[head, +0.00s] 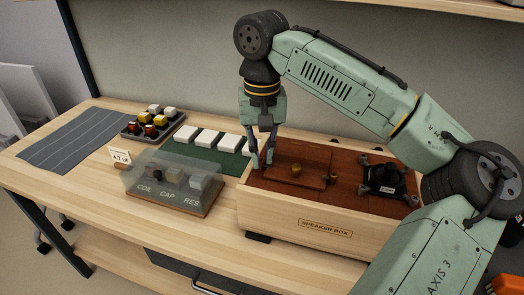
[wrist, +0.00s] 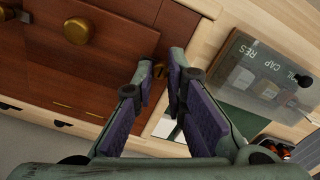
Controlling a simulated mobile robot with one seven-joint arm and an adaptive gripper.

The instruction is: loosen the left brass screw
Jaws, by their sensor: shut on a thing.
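The speaker box (head: 325,227) stands on the bench, with a red-brown wooden panel (head: 290,155) in its open top. My gripper (head: 262,163) points down at the left end of this panel. In the wrist view its fingers (wrist: 162,68) are closed around a small brass piece, the left brass screw (wrist: 160,70), which is mostly hidden between the pads. In the head view the fingers hide this screw. A rounded brass knob (head: 296,169) stands up in the middle of the panel and also shows in the wrist view (wrist: 78,30).
A black speaker part (head: 385,178) sits at the box's right end. A clear-covered case (head: 165,185) marked COIL, CAP, RES stands left of the box. Behind it are a green mat (head: 205,155) with white blocks and a tray of parts (head: 135,132). A striped grey mat (head: 75,140) lies far left.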

